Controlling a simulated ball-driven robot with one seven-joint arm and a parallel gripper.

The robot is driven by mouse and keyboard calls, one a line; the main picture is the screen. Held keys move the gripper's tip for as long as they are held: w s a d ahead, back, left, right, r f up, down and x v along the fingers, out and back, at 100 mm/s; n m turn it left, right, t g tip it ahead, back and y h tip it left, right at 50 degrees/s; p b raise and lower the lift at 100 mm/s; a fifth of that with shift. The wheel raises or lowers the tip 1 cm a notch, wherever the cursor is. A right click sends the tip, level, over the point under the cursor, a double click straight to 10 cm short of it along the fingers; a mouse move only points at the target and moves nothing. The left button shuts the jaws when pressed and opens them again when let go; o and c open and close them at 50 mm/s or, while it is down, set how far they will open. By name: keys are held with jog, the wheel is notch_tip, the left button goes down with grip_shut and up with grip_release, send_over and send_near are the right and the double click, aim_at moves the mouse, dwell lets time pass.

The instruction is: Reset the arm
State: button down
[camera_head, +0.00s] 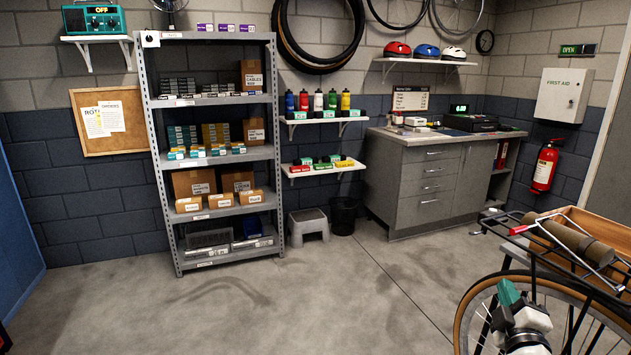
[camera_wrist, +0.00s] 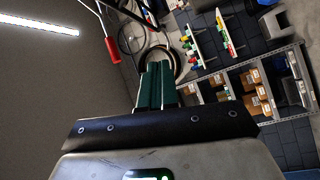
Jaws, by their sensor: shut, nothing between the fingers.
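My gripper (camera_head: 508,291) is at the lower right of the head view, raised in front of a bicycle wheel. Its teal fingers point up and are together. In the wrist view the fingers (camera_wrist: 157,72) lie side by side with nothing between them. The far room appears turned on its side beyond them.
A grey shelf rack (camera_head: 157,150), a step stool (camera_head: 308,224), a bin (camera_head: 343,216) and a grey cabinet (camera_head: 425,185) line the back. The middle floor is clear.

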jog(key=s+a+f+m+g+p, duration=0.25)
jog(key=s+f+m+g, duration=0.7)
jog(key=s+f, duration=0.85)
jog(key=s+a+f+g+y, duration=0.1)
jog(key=s+a+g, duration=0.3)
jog(key=s, duration=0.8)
jog(key=s+a+f+m+g+y+p, duration=0.1)
jog(key=s+a+g+y, duration=0.3)
jog(key=s, duration=0.8)
jog(key=shift+s+a+f, duration=0.4)
jog(key=shift+a+f, duration=0.15)
jog(key=shift+f, duration=0.05)
